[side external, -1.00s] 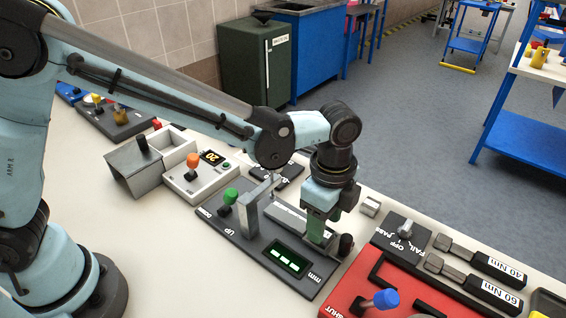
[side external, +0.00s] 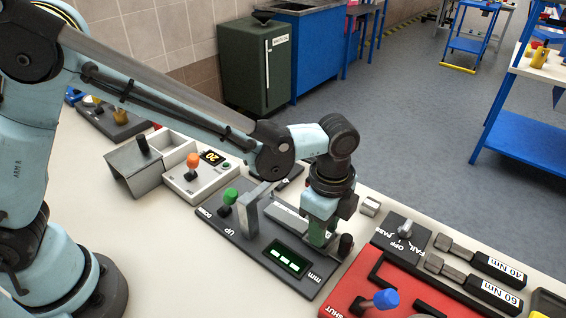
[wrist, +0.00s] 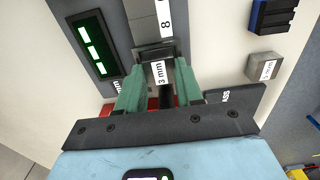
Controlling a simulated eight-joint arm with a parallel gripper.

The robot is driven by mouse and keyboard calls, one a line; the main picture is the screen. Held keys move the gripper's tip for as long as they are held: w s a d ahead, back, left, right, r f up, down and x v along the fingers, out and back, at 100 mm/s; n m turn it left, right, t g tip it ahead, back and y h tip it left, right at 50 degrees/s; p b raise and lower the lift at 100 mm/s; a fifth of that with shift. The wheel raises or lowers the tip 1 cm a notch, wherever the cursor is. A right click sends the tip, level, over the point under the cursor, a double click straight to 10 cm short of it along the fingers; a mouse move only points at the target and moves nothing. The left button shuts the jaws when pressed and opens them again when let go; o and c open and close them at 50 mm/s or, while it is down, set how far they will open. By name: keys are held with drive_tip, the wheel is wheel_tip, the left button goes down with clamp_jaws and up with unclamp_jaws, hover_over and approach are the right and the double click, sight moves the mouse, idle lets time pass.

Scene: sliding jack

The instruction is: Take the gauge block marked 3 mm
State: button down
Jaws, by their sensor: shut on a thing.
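The gauge block marked 3 mm (wrist: 159,73) is between the green fingers of my gripper (wrist: 160,82) in the wrist view. My gripper is shut on it. In the side view my gripper (side external: 319,235) points down at the right end of the dark measuring device (side external: 240,238), beside its black knob (side external: 346,243). The fingers hide the block there. The device's display (side external: 287,259) shows dashes.
A small grey block (wrist: 264,67) with a hard-to-read mm label stands to the right in the wrist view. A green lever (side external: 229,197) and a grey upright (side external: 251,216) rise from the device. A red fixture with a blue-knobbed lever (side external: 384,299) is at the front right.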

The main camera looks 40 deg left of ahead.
drive_tip(key=shift+r, duration=2.5)
